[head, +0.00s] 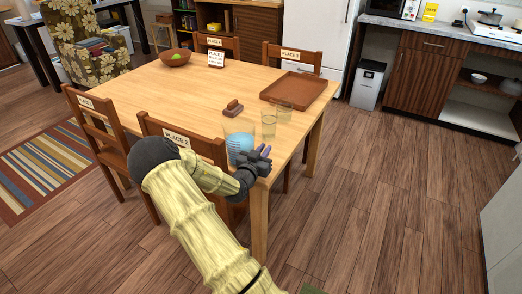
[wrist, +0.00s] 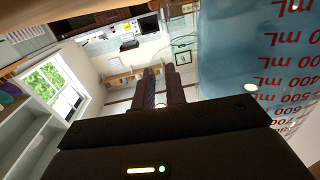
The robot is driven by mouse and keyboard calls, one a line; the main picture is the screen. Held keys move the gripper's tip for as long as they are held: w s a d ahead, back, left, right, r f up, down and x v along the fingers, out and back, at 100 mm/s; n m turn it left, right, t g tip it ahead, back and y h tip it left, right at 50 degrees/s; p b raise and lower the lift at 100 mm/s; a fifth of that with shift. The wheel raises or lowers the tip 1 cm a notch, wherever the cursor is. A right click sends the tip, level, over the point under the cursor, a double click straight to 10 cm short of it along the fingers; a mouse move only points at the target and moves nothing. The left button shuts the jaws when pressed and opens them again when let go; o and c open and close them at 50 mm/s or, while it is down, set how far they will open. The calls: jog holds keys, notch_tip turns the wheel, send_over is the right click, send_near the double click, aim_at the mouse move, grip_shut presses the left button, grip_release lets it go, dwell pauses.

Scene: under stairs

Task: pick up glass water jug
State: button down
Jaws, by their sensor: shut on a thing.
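The glass water jug (head: 239,139) stands upright at the near end of the wooden table, with blue water in it. In the wrist view the jug (wrist: 260,60) fills the right side, with red mL marks. My gripper (head: 265,155) is at the jug's right side in the head view. In the wrist view its two dark fingers (wrist: 162,86) are close together with a narrow gap, beside the jug's wall. They are shut on the jug, seemingly at its clear handle, which is hard to make out. Whether the jug's base touches the table is hidden by my arm.
Two drinking glasses (head: 268,125) (head: 284,111) stand just behind the jug. Floor (head: 390,200) to the right is clear.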

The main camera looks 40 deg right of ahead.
jog(key=shift+r+p, duration=0.6)
jog(key=shift+r, duration=4.4)
jog(key=c, duration=2)
grip_release()
jog(key=shift+c, duration=0.2)
jog(key=shift+d, duration=0.1)
grip_shut()
jog(key=shift+w, duration=0.15)
